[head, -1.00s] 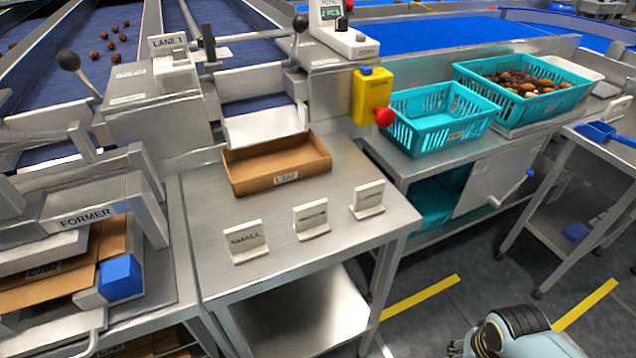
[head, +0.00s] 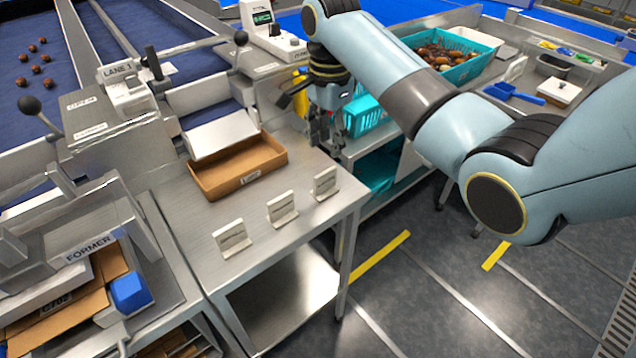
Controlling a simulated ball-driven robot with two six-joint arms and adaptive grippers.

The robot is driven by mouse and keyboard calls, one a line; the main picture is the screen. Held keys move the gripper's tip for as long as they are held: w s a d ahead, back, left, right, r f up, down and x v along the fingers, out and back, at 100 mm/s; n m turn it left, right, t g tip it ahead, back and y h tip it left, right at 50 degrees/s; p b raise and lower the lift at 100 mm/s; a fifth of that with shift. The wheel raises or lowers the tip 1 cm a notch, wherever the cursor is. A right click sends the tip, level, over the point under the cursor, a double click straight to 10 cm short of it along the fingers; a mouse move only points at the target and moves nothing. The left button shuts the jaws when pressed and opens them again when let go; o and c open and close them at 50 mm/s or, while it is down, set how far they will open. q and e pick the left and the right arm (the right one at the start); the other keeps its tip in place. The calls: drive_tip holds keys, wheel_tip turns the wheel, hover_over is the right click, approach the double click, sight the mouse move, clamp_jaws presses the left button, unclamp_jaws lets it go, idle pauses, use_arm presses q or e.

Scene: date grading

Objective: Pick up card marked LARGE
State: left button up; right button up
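Three small off-white standing cards are in a slanted row on the steel table (head: 190,225). The left card (head: 232,240) read SMALL in the earlier view; the middle card (head: 281,209) and the right card (head: 326,184) have lettering too small to read for certain, so I cannot confirm which is LARGE. My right gripper (head: 325,142) points down above the table's far right edge, behind and above the right card and apart from it. Its dark fingers hold nothing I can see, and their gap is unclear. My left gripper is not in view.
A brown cardboard tray (head: 238,180) sits on the table behind the cards. A teal basket (head: 362,118) is partly hidden by my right arm. Another teal crate (head: 470,72) holds dates. The table front around the cards is clear.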

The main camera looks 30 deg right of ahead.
sight(325, 172)
wheel_tip(325, 172, down, 4)
drive_tip(key=shift+d+r, duration=0.1)
drive_tip(key=f, duration=0.5)
drive_tip(key=shift+w+a+f, duration=0.15)
drive_tip(key=shift+a+f, duration=0.05)
clamp_jaws()
